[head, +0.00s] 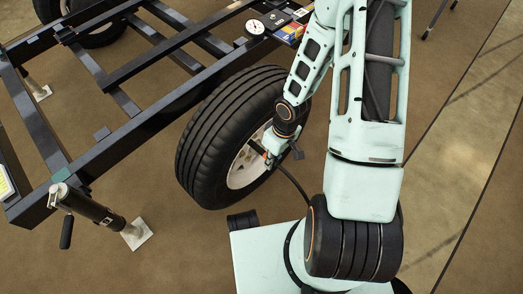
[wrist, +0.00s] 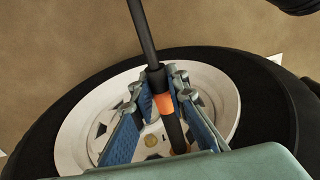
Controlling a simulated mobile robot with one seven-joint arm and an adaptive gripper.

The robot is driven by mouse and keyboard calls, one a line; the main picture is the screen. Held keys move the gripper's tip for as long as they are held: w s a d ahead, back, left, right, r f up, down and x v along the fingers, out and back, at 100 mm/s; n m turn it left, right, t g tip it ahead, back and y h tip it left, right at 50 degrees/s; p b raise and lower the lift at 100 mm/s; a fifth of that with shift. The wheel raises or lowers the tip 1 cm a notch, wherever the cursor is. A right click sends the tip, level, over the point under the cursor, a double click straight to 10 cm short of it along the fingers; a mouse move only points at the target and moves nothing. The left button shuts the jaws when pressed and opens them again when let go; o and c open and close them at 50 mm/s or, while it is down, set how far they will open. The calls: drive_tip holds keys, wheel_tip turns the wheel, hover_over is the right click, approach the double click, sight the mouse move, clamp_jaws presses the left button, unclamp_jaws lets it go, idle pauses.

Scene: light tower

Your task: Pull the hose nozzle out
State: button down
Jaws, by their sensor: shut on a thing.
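The hose nozzle is a dark rod with an orange band (wrist: 164,104) in the wrist view. Its black hose (wrist: 142,35) runs up and out of the top of that picture. My gripper (wrist: 160,80) is shut on the nozzle, with its blue-padded fingers on either side. In the head view my gripper (head: 272,153) is at the pale rim of the black tyre (head: 225,130), and the hose (head: 293,184) trails down to the right. The nozzle's lower end is hidden behind my gripper body, so I cannot tell whether it touches anything.
The wheel stands beside a dark metal trailer frame (head: 105,150). A round gauge (head: 254,27) and coloured items (head: 287,26) sit on the frame's far part. A jack leg with a white foot (head: 136,233) stands at the lower left.

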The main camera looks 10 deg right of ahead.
drive_tip(key=shift+s+d, duration=0.2)
drive_tip(key=shift+s, duration=0.1)
drive_tip(key=shift+s+d+b, duration=0.25)
drive_tip(key=shift+s+d, duration=0.45)
drive_tip(key=shift+s, duration=0.25)
drive_tip(key=shift+s+d+b, duration=0.2)
drive_tip(key=shift+s+d, duration=0.45)
drive_tip(key=shift+s, duration=0.25)
drive_tip(key=shift+s, duration=0.1)
